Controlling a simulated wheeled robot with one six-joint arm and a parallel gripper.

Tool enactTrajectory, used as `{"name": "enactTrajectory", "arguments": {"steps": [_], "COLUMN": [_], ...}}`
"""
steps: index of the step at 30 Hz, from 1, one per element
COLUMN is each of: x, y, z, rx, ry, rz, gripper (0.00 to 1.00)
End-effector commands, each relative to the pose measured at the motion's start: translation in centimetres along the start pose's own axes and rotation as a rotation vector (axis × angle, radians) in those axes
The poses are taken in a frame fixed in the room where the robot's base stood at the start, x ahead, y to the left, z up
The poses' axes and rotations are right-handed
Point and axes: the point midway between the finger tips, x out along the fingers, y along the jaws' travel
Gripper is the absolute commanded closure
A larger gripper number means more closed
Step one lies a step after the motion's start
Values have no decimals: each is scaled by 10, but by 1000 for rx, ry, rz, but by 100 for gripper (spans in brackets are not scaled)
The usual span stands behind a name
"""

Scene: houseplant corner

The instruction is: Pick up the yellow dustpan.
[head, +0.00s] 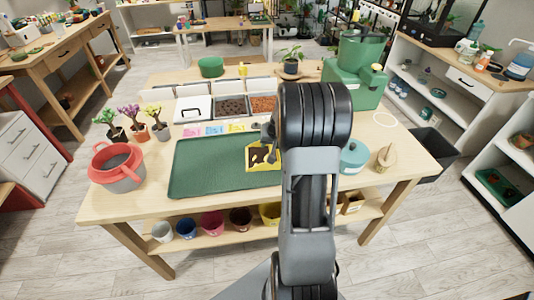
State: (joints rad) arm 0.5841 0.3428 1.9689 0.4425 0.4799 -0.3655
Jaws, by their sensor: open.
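A yellow thing with dark brown patches (251,166), which looks like the yellow dustpan, lies at the right end of the green mat (205,170) on the table. My arm covers its right side, and I cannot tell whether the dark patches are soil or something else. A small grey part of my arm shows just above it, left of the big black joint. My gripper's jaws cannot be made out; they seem hidden behind my arm.
A red and grey pot (118,175) and small flower pots (138,132) stand at the left. Soil bins (231,107) line the back. A green machine (354,75), a teal pot (354,159) and a wooden cup (384,160) stand at the right. The mat's left part is clear.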

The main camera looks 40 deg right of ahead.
Motion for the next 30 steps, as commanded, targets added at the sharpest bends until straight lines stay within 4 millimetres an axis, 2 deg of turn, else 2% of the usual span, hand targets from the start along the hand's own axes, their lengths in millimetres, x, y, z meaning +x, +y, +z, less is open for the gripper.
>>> {"name": "enactTrajectory", "arguments": {"steps": [3, 11, 25, 30], "x": [7, 8, 8, 7], "y": [0, 0, 0, 0], "z": [0, 0, 0, -1], "rx": [1, 1, 1, 1], "ry": [1, 2, 1, 2], "rz": [0, 0, 1, 1], "gripper": [54, 55, 100, 100]}}
